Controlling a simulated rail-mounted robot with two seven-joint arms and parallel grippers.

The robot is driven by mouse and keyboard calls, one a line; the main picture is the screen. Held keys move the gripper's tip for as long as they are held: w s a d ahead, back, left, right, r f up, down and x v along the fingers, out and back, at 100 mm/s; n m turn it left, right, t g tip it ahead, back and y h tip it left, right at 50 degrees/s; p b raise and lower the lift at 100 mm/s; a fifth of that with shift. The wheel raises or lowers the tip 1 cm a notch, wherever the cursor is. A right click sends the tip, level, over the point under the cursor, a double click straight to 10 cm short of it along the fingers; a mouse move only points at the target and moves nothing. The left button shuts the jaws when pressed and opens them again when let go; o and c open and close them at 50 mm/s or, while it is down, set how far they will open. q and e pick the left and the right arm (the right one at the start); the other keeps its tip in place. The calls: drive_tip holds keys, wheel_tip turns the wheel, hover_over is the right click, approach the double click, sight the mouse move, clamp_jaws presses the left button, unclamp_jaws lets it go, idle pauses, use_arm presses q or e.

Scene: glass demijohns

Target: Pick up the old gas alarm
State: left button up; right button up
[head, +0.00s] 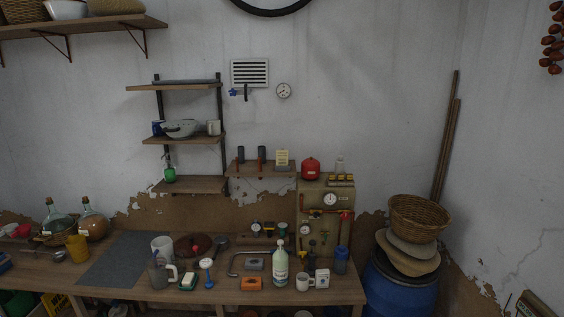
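I cannot tell for certain which thing is the old gas alarm. A small white box (322,278) with a dark round mark on its front stands near the bench's front right edge, between a white mug (304,281) and a blue bottle (341,262); it may be the alarm. A small pale yellow box (282,158) stands on the ledge above the bench and is too small to make out. Neither of my grippers is in view.
The wooden bench (120,247) is crowded on its right half: a white bottle (281,265), an orange block (251,283), a gauge panel (327,215). Glass demijohns (93,222) stand at the left. A blue barrel (398,285) stands right.

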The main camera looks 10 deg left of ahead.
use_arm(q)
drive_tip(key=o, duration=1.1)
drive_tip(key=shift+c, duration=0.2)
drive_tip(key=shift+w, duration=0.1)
